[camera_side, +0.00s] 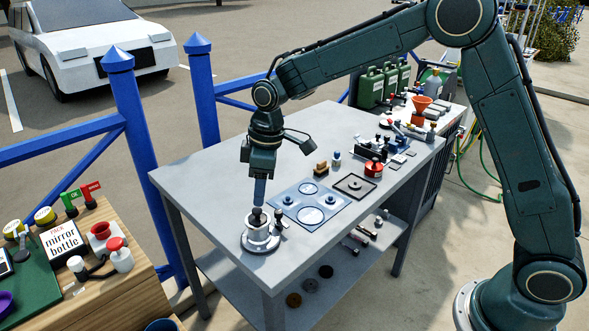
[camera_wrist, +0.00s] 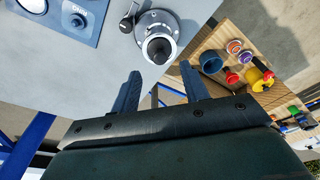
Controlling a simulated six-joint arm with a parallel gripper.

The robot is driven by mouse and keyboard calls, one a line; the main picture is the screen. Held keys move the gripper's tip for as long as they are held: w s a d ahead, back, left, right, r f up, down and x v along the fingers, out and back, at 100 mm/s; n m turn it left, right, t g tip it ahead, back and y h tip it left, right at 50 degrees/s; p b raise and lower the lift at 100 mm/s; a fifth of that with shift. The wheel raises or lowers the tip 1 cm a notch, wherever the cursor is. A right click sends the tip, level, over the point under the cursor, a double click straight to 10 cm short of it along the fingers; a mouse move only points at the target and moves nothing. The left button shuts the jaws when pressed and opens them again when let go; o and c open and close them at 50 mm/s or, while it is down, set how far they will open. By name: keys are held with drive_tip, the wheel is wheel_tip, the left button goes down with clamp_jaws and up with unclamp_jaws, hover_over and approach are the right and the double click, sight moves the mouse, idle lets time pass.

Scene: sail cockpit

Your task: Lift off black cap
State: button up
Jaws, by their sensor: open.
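The black cap (camera_side: 256,217) sits on top of a round silver-white body (camera_side: 262,242) near the left front end of the grey table. In the wrist view the cap (camera_wrist: 159,48) is a dark knob on a white collar over a round grey flange. My gripper (camera_side: 259,204) points down just over the cap, and its fingers look close to it in the side view. In the wrist view my gripper (camera_wrist: 160,70) is open, with one finger on each side and nothing between them. I cannot tell whether a finger touches the cap.
A small lever with a dark knob (camera_wrist: 126,24) stands beside the body. A blue-grey panel with round outlines (camera_side: 311,207) lies to its right. A wooden bench (camera_side: 110,296) with labelled items stands to the left. Blue railings (camera_side: 136,125) run behind.

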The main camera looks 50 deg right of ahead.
sight(257, 210)
drive_tip(key=shift+f, duration=0.15)
drive_tip(key=shift+w+a+f, duration=0.1)
drive_tip(key=shift+f, duration=0.7)
drive_tip(key=shift+w+a+f, duration=0.15)
drive_tip(key=shift+f, duration=0.7)
drive_tip(key=shift+w+a+f, duration=0.1)
drive_tip(key=shift+f, duration=0.7)
drive_tip(key=shift+c, duration=0.3)
clamp_jaws()
